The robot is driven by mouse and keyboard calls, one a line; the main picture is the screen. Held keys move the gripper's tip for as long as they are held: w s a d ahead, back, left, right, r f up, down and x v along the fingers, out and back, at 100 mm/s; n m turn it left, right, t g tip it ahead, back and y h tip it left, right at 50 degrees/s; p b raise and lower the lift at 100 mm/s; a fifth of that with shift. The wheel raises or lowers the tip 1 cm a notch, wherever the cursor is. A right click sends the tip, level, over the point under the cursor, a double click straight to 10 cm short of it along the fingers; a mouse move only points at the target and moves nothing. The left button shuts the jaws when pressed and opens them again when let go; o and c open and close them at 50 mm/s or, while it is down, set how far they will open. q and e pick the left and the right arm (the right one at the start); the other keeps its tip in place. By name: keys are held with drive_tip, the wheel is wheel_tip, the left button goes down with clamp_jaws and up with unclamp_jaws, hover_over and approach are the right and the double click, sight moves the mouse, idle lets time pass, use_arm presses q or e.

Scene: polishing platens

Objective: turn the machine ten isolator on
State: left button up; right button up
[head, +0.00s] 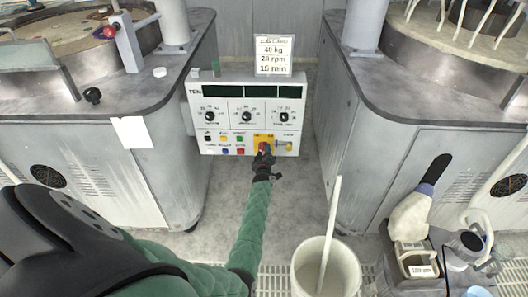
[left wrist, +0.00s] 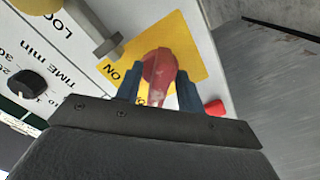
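The machine ten panel (head: 246,133), marked TEN, stands between two grey machines. Its isolator is a red rotary handle (left wrist: 158,75) on a yellow plate (left wrist: 190,45), low on the panel's right side. The plate also shows in the head view (head: 258,138). An ON label lies left of the handle in the left wrist view; no OFF label is visible there. My left gripper (head: 264,158) is at the handle. My right gripper is not in view.
A small red part (left wrist: 214,108) is close right of my fingers. A white bucket (head: 325,268) with a stick stands on the floor in front. A bottle (head: 408,217) and boxes stand at right.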

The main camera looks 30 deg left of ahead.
use_arm(q)
clamp_jaws()
